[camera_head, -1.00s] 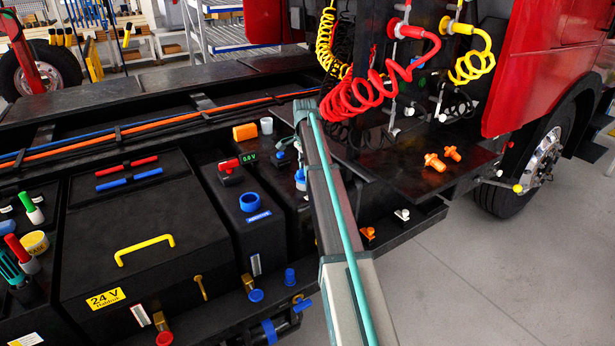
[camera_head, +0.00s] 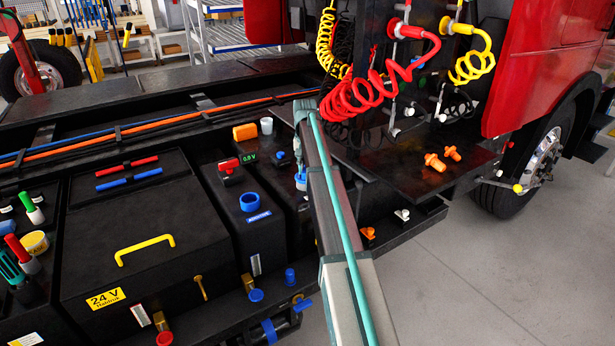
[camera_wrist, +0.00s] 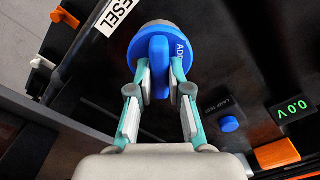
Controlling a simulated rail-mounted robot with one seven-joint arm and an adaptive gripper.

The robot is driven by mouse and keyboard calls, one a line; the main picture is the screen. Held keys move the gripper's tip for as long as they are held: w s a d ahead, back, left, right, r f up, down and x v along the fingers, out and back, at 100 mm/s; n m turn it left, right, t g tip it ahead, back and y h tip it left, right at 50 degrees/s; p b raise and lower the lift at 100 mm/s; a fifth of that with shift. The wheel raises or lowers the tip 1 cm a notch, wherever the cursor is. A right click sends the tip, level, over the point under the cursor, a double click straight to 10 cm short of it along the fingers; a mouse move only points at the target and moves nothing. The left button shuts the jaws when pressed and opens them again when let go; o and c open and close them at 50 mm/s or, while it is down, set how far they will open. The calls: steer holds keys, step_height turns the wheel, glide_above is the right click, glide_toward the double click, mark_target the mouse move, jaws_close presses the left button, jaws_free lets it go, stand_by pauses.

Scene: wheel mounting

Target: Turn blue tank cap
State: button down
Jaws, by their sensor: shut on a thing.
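The blue tank cap (camera_wrist: 175,50) sits on a round grey neck in the wrist view, with a raised grip bar across it and partly readable white lettering. My gripper (camera_wrist: 160,82) is shut on this bar, with one teal finger on each side. In the head view, a blue piece that seems to be the same cap (camera_head: 300,178) shows just left of my arm.
A blue button (camera_wrist: 229,124), a green display (camera_wrist: 291,109) and an orange part (camera_wrist: 277,154) lie close right of the cap in the wrist view. A blue ring (camera_head: 255,201) and a black box with a yellow handle (camera_head: 145,248) stand left of my arm.

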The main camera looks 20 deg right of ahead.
steer(key=c, duration=1)
jaws_free()
step_height(320, 180, up, 12)
